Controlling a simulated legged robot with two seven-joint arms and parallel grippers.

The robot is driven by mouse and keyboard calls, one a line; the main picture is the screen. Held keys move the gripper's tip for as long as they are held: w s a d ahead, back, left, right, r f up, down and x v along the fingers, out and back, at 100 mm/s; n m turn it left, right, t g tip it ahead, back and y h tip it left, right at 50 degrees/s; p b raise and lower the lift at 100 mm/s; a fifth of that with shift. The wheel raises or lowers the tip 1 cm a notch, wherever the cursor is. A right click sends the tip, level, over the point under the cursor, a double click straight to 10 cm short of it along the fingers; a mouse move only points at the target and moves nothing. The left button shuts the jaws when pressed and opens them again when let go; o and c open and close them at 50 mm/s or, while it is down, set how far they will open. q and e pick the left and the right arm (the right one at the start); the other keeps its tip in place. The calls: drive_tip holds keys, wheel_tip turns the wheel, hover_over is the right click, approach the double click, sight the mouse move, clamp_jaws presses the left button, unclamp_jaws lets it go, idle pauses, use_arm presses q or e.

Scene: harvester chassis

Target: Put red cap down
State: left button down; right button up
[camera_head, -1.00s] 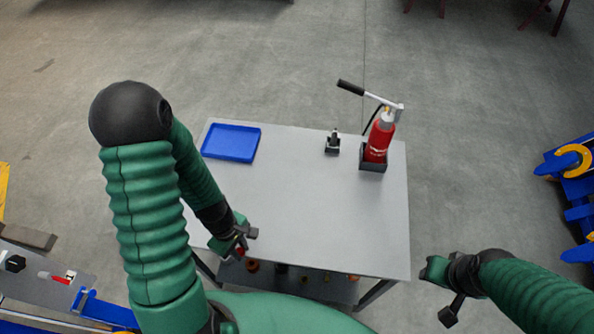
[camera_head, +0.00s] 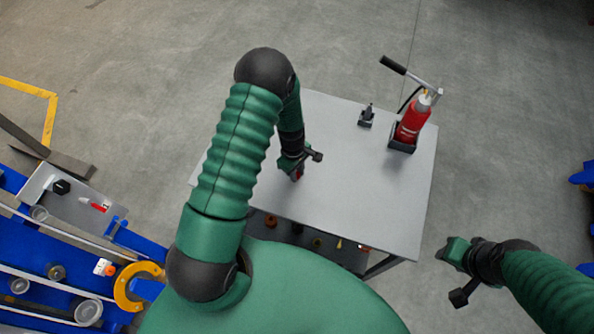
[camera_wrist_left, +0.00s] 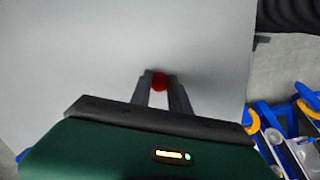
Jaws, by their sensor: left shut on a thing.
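The red cap (camera_wrist_left: 160,82) is between the fingertips of my left gripper (camera_wrist_left: 160,88) in the left wrist view, with the grey table top beyond it. In the head view my left gripper (camera_head: 298,172) hangs over the left part of the table (camera_head: 350,190), shut on the cap (camera_head: 297,176), which shows as a small red patch. I cannot tell whether the cap touches the table.
A red pump cylinder (camera_head: 411,122) with a black-handled lever stands in a dark holder at the table's back right. A small black fixture (camera_head: 367,118) stands beside it. A blue chassis (camera_head: 60,250) lies at the left. The table's middle and front right are clear.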

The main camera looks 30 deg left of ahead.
use_arm(q)
drive_tip(key=c, duration=1.2)
unclamp_jaws()
drive_tip(key=shift+w+d+f, duration=0.1)
drive_tip(key=shift+c, duration=0.2)
wheel_tip(320, 180, up, 12)
drive_tip(key=b, duration=0.1)
drive_tip(key=s+d+r+m+t, duration=0.1)
drive_tip(key=s+d+r+m, duration=0.2)
drive_tip(key=m, duration=0.5)
drive_tip(key=s+d+r+m+t+y, duration=0.1)
drive_tip(key=s+d+r+m, duration=0.3)
drive_tip(key=s+r+m, duration=0.2)
wheel_tip(320, 180, up, 2)
drive_tip(key=shift+s+r+m+t, duration=0.15)
drive_tip(key=shift+m+t, duration=0.25)
drive_tip(key=shift+m, duration=0.7)
